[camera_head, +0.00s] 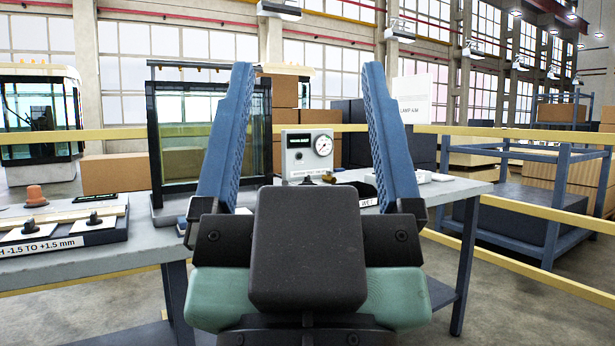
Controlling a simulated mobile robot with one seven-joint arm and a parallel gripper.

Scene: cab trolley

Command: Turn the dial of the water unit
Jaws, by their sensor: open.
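The water unit (306,165) is a pale grey box standing on the grey table, seen between my fingers. Its front has a dark label plate at the upper left and a round white gauge (323,145) at the upper right. A small dark knob-like mark (299,155) shows under the plate, too small to make out well. My gripper (308,75) is open, with two ribbed blue fingers pointing away from me on either side of the unit. Nothing is between the fingers. They appear nearer to me than the unit and apart from it. My gripper's dark body hides the table below the unit.
A dark-framed glass panel (180,135) stands left of the unit, partly behind my left finger. Yellow rails (500,262) and a blue rack (545,205) are at right.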

